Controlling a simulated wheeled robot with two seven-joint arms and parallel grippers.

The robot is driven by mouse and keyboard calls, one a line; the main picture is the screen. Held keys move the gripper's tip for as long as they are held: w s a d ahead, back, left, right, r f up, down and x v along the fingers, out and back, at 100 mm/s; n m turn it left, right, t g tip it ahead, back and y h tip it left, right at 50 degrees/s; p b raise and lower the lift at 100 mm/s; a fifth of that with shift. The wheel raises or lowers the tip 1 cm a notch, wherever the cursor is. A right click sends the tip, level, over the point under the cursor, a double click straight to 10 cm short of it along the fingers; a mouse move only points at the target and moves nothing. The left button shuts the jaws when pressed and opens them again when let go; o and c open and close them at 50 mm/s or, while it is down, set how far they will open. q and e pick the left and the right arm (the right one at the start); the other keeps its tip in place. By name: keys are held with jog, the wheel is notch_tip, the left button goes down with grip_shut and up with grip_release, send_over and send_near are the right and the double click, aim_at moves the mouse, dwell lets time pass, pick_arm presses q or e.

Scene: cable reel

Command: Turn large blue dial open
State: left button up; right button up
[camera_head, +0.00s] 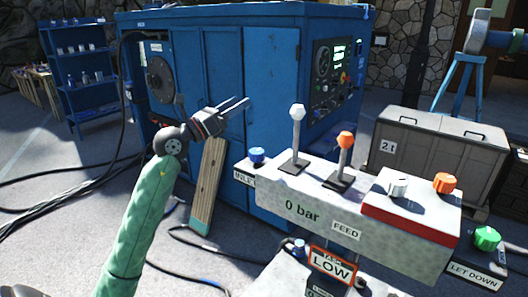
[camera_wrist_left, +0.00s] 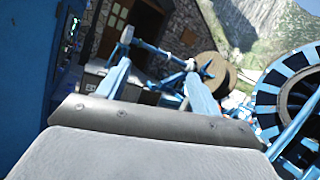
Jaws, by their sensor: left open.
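A blue knob (camera_head: 257,155) stands on the left end of the grey control box, above a partly hidden label that seems to read INLET. A smaller-looking blue knob (camera_head: 298,246) sits lower, by the lower panel. I cannot tell by size alone which is the large dial. My left gripper (camera_head: 241,104) is open and empty, up and left of the upper blue knob and apart from it. Its fingers point right, in front of the blue cabinet. No blue knob shows in the left wrist view. My right gripper is not in view.
The control box (camera_head: 300,208) carries a white-topped lever (camera_head: 298,135), an orange-topped lever (camera_head: 344,155), a white knob (camera_head: 398,187) and an orange knob (camera_head: 445,183). A green knob (camera_head: 487,238) is at right. The blue cabinet (camera_head: 270,60) stands behind. Cables lie on the floor.

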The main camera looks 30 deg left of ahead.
pick_arm(q)
notch_tip(320, 180, down, 8)
jog(key=w+f+m+g+y, duration=0.1)
jog(key=w+g+y, duration=0.2)
jog(key=g, duration=0.1)
jog(key=m+g+y, duration=0.1)
jog(key=g+y, duration=0.1)
jog(key=g, duration=0.2)
send_near(255, 151)
jog(key=x, duration=0.3)
jog(key=shift+f, duration=0.35)
jog(key=shift+t+h, duration=0.3)
jog(key=p+x, duration=0.3)
jog(key=x, duration=0.3)
jog(key=shift+r, duration=0.1)
jog(key=shift+x, duration=0.9)
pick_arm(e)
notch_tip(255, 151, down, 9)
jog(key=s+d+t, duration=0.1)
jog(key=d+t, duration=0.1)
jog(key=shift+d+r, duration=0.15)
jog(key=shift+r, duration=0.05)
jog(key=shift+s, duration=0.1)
pick_arm(q)
jog(key=c, duration=1)
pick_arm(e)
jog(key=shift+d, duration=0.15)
